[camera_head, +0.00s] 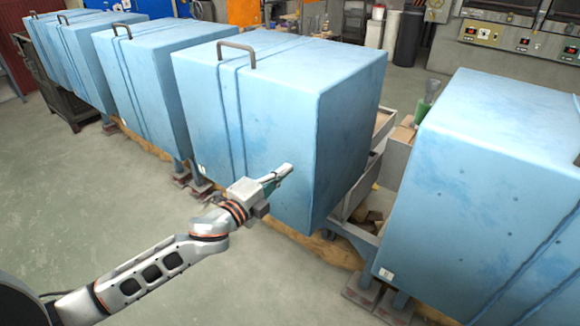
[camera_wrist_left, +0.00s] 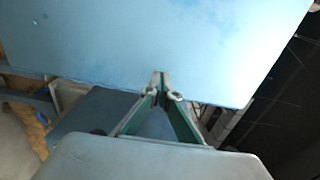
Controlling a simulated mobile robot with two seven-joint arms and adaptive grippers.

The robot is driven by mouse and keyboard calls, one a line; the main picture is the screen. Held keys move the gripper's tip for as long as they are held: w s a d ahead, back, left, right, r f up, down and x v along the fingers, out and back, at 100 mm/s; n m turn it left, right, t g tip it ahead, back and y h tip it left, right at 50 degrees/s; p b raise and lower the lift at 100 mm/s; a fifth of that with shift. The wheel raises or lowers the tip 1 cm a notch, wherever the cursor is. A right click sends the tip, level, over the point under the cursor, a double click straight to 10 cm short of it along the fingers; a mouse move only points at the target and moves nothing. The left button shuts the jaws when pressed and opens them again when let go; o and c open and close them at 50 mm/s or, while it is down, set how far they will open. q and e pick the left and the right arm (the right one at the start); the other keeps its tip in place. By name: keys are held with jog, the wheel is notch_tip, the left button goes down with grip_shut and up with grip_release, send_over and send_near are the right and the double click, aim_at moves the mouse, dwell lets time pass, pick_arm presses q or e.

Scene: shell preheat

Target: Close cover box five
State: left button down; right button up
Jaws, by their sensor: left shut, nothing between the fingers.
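Several large blue cover boxes stand in a row; I cannot tell from any marking which is number five. My left gripper (camera_head: 284,172) is in front of the middle blue cover box (camera_head: 285,95), its shut fingers overlapping the front face. In the left wrist view the shut, empty fingertips (camera_wrist_left: 162,82) lie at the edge of a blue panel (camera_wrist_left: 160,40). Whether they touch it is unclear. This box has a grey handle (camera_head: 236,50) on top. My right gripper is in neither view.
Another blue cover box (camera_head: 490,190) stands at the right, and more (camera_head: 150,75) stand to the left. A gap between the middle and right boxes shows a grey metal tray (camera_head: 390,165). Open concrete floor (camera_head: 90,200) lies at the left front.

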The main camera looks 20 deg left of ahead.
pick_arm(q)
jog(key=shift+x, duration=1.4)
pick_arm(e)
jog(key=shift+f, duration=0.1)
pick_arm(q)
jog(key=shift+w, duration=0.1)
